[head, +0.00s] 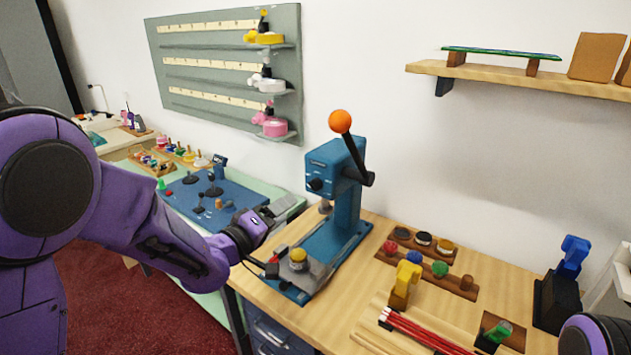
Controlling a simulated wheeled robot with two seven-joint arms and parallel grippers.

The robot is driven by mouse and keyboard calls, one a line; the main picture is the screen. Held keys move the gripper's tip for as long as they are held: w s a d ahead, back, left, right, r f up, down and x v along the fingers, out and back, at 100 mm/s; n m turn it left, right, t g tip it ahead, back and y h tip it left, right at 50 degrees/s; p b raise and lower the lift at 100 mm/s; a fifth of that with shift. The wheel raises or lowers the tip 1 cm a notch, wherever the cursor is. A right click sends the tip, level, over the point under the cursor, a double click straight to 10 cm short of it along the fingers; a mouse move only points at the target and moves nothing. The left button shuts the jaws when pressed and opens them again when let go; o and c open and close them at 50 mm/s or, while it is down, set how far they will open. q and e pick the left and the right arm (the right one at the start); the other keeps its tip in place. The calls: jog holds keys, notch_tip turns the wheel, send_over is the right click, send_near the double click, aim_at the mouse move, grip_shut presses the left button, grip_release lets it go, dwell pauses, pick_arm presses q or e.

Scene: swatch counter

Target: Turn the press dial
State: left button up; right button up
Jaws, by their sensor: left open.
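The blue press (347,200) stands on the wooden bench, with a black lever ending in an orange ball (340,121). A small dark round dial (316,184) sits on the front of the press head. My left gripper (276,270) is open at the front left of the press base, below and to the left of the dial and apart from it. It is close beside a yellow-topped piece (298,258) on a grey plate on the base. Its fingers are small and dark in this view. My right arm shows only at the bottom right corner; its gripper is out of view.
A rack of coloured knobs (462,284), a yellow block-like piece (404,283) and red sticks (425,332) lie right of the press. A wooden shelf (500,77) hangs above.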

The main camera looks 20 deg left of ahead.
aim_at(311, 188)
pick_arm(q)
jog(key=p+x, duration=0.1)
jog(key=x, duration=0.2)
jog(key=p+x, duration=0.1)
jog(key=x, duration=0.2)
jog(key=r+p+x, duration=0.1)
jog(key=x, duration=0.3)
jog(key=shift+d, duration=0.1)
jog(key=shift+s, duration=0.1)
jog(key=shift+f, duration=0.1)
jog(key=c, duration=1)
